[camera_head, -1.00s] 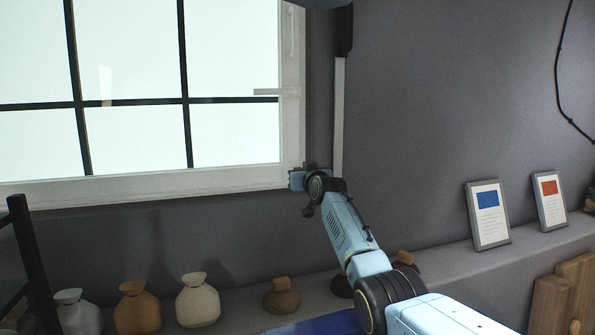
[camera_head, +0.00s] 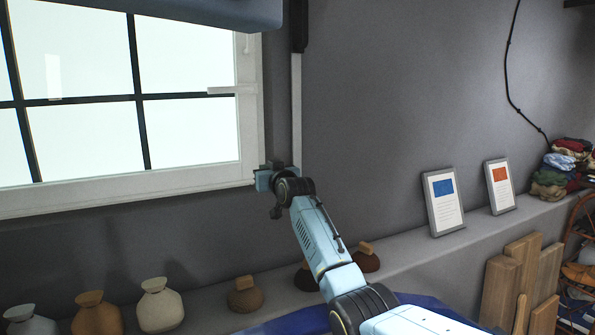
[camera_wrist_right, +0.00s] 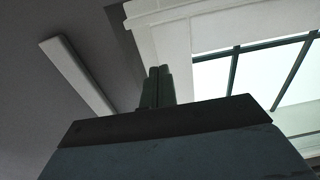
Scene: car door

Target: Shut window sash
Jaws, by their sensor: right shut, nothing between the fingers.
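The window sash (camera_head: 190,181) is white with dark bars and bright panes, at the upper left in the head view. A pale handle (camera_head: 230,91) points left from its right side. In the wrist view the white frame (camera_wrist_right: 175,48) and barred panes (camera_wrist_right: 266,72) show at the upper right. My right gripper (camera_head: 264,179) is at the sash's lower right corner in the head view; I cannot tell whether it touches. In the wrist view its fingers (camera_wrist_right: 157,88) are together and empty, left of the panes. Whether the sash stands slightly ajar is unclear. My left gripper is out of view.
Below the window a ledge (camera_head: 395,258) carries several vases, such as a cream one (camera_head: 159,308), and two framed cards (camera_head: 443,203) (camera_head: 500,187). Folded cloths (camera_head: 563,168) and wooden boards (camera_head: 522,272) are at the right. The grey wall right of the window is mostly clear.

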